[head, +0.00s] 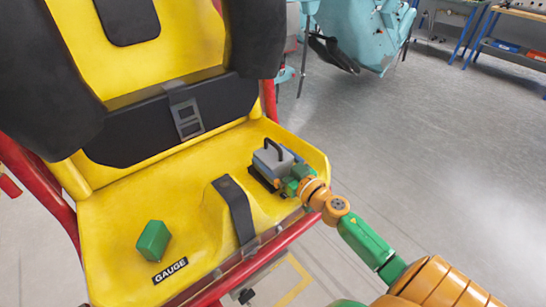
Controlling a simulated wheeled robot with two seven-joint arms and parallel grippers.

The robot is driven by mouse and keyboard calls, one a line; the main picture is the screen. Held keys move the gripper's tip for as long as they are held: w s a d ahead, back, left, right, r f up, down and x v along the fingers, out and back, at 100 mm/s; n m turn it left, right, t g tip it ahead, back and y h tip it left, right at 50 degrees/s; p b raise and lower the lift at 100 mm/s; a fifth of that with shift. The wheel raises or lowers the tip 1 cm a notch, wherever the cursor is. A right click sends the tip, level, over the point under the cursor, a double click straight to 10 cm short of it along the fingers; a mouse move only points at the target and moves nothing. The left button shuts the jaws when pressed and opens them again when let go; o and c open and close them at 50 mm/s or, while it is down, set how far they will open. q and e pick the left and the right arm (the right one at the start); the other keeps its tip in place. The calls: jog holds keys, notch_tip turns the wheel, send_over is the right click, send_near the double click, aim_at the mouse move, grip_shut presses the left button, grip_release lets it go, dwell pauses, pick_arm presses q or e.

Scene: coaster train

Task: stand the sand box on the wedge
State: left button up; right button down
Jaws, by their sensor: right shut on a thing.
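A grey box with a black arched handle, which I take for the sand box (271,165), is on the right side of the yellow seat. A dark, flat piece shows along its lower left side (259,180); it may be the wedge, but I cannot tell. My right gripper (289,180) is at the box's right side, shut on it. The fingertips are partly hidden against the box, and I cannot tell whether its base touches what is below. My left gripper is not in view.
A dark strap (234,208) crosses the middle hump. A belt with a buckle (187,118) spans the backrest. A red rail (258,262) runs below the seat's front edge.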

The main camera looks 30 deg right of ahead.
aim_at(283, 167)
grip_release()
jog(key=shift+s+a, duration=0.1)
jog(key=shift+s, duration=0.05)
jog(key=shift+s+f, duration=0.1)
jog(key=shift+s, duration=0.35)
jog(key=s, duration=0.6)
jog(key=shift+d+r+b, duration=0.2)
jog(key=shift+d+b, duration=0.1)
jog(key=shift+b, duration=0.05)
